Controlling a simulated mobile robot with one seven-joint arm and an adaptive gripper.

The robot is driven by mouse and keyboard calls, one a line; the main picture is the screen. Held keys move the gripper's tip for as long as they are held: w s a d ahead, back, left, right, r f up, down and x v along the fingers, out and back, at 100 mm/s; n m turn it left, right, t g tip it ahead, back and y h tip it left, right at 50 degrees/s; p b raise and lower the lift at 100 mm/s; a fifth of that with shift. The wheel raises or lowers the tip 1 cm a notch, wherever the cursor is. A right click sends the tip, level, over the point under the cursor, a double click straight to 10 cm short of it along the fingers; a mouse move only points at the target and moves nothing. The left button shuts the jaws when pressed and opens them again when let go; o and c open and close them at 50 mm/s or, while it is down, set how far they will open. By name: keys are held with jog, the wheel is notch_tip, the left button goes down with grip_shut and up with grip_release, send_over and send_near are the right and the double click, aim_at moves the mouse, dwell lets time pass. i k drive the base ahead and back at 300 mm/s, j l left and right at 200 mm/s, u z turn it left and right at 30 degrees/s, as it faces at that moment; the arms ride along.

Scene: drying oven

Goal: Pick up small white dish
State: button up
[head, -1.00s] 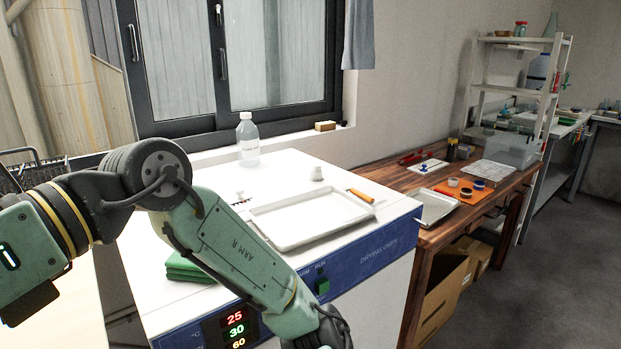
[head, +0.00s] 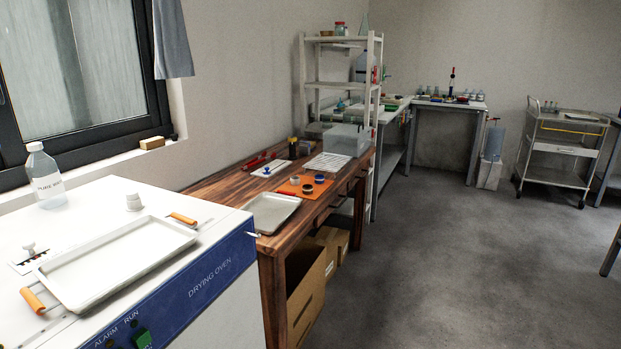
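I cannot clearly make out a small white dish. A small white lidded pot or knob-like piece (head: 133,202) stands on top of the drying oven (head: 205,283), behind a large shallow white tray (head: 118,262) with orange handles. A shallow light tray (head: 270,211) lies on the near end of the wooden bench (head: 214,187). Several small round items, such as a light ring (head: 295,180) and a dark ring (head: 307,189), are on an orange mat beyond it. My gripper and arm are not in view.
A labelled plastic bottle (head: 44,178) stands at the oven's back left. Cardboard boxes (head: 306,290) are under the bench. Grey floor (head: 450,260) is open to the right.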

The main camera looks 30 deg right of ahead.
aim_at(295, 181)
jog(key=i+l+z, duration=0.2)
jog(key=i+l, duration=0.2)
jog(key=l, duration=0.15)
jog(key=i+l+z, duration=0.2)
jog(key=i+l, duration=0.25)
jog(key=i+l+z, duration=0.2)
jog(key=i+l, duration=0.2)
jog(key=i+l+z, duration=0.2)
jog(key=i, duration=0.35)
jog(key=i+l+z, duration=0.2)
jog(key=i+l, duration=0.15)
jog(key=i, duration=0.15)
